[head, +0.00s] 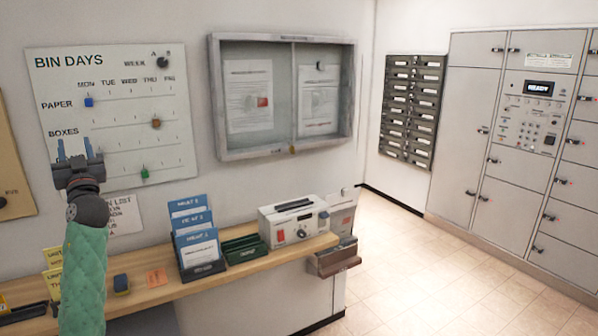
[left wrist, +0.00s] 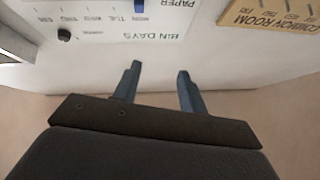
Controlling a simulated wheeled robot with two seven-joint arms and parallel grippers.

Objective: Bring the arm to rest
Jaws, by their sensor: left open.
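My left gripper (head: 75,150) is raised in front of the lower left part of the Bin Days board (head: 125,110) in the head view. Its two blue fingers stand apart and hold nothing. The left wrist view shows the same open fingers (left wrist: 158,80) with bare wall between and beyond them. The board also shows upside down in that view (left wrist: 100,25). My left arm, in a green padded sleeve, rises from the bottom left of the head view, over the wooden shelf (head: 140,290). My right gripper is in neither view.
The shelf carries blue folders (head: 196,235), a dark green tray (head: 243,247) and a white machine (head: 293,220). A glass notice case (head: 285,95) hangs above. A locker bank (head: 475,130) and mail slots (head: 411,108) stand at right. The tiled floor (head: 430,270) there is clear.

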